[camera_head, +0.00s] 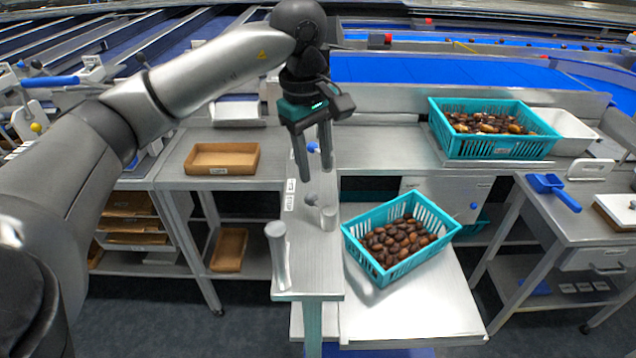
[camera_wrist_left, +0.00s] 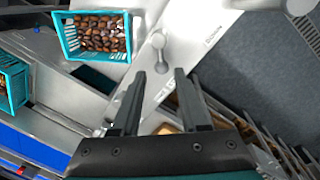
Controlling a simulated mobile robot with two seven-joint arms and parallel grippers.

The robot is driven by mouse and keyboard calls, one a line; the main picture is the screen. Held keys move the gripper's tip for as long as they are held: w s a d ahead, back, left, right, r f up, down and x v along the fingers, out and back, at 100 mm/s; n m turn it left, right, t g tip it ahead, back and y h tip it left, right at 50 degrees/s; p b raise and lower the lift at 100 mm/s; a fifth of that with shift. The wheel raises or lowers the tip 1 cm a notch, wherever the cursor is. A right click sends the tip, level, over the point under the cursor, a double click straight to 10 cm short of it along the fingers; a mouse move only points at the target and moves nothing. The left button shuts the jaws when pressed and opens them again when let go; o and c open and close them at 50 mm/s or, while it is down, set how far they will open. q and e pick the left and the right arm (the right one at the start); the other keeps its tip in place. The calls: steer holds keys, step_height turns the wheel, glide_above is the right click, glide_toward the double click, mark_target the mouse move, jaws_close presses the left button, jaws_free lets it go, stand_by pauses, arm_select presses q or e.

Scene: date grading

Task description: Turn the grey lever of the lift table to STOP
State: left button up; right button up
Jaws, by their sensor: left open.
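The grey lever (camera_head: 328,217) sits on the narrow steel top beside the lift table, its upright grip toward the front of its pivot. It also shows in the left wrist view (camera_wrist_left: 159,42), just beyond the fingertips. Two small white labels (camera_head: 289,203) lie left of the pivot; I cannot read them. My left gripper (camera_head: 315,172) hangs above and behind the lever, pointing down, open and empty; its fingers (camera_wrist_left: 159,74) are apart from the lever. The lift table's platform (camera_head: 420,308) carries a teal crate (camera_head: 446,235) of dates. My right gripper is not in view.
A grey post (camera_head: 278,255) stands at the front left of the narrow top. A second teal crate (camera_head: 490,149) of dates stands on the back bench. A cardboard tray (camera_head: 190,160) lies on the left bench. A blue scoop (camera_head: 553,190) lies at right.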

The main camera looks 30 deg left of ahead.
arm_select(q)
step_height(320, 180, up, 6)
steer(key=shift+s+r, duration=0.15)
steer(key=shift+s, duration=0.2)
steer(key=shift+a, duration=0.1)
